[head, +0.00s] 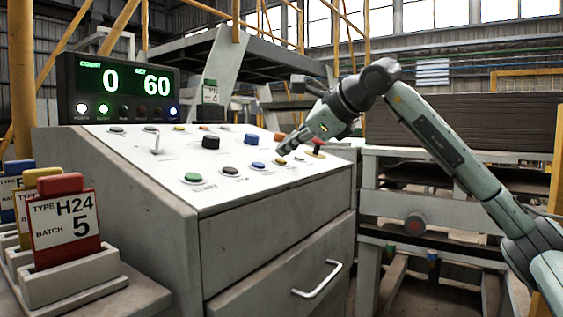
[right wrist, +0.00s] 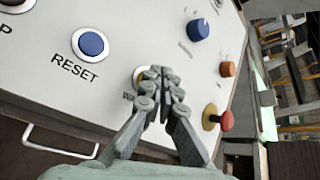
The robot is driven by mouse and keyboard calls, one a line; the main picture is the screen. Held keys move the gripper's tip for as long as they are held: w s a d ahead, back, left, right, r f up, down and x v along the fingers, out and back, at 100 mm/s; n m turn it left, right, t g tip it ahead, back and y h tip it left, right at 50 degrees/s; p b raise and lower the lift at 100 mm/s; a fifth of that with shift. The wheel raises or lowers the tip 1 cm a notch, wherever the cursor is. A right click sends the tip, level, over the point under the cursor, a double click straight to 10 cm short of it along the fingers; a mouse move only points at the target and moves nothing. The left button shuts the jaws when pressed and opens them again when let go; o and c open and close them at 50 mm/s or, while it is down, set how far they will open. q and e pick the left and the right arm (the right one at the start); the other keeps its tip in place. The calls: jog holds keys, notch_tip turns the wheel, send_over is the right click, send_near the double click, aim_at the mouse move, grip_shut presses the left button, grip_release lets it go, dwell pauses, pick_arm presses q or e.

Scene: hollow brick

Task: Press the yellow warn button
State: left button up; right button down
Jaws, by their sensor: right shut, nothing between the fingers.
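The sloped white control panel (head: 140,146) carries the yellow warn button (head: 281,161) near its front right edge. My right gripper (head: 287,151) is shut and empty, with its fingertips just above that button. I cannot tell whether the fingertips touch the button. My left gripper is not in view.
A blue reset button (head: 258,165) and a green button (head: 193,178) are to the left along the front row. A red mushroom button (right wrist: 226,120) on a yellow base stands to the right. A display (head: 120,88) reads 0 and 60. Batch cards (head: 66,221) stand at left.

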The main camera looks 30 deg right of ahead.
jog(key=shift+w+a+f, duration=0.1)
jog(key=shift+f, duration=0.4)
dwell(0.6)
jog(key=shift+r, duration=0.1)
jog(key=shift+r+p, duration=0.5)
jog(key=shift+r, duration=0.2)
jog(key=r+p, duration=0.1)
jog(key=s+r+p, duration=0.1)
jog(key=r, duration=0.1)
jog(key=r+p, duration=0.2)
jog(key=shift+s+d, duration=0.35)
jog(key=shift+d, duration=0.05)
jog(key=shift+f, duration=0.1)
dwell(0.7)
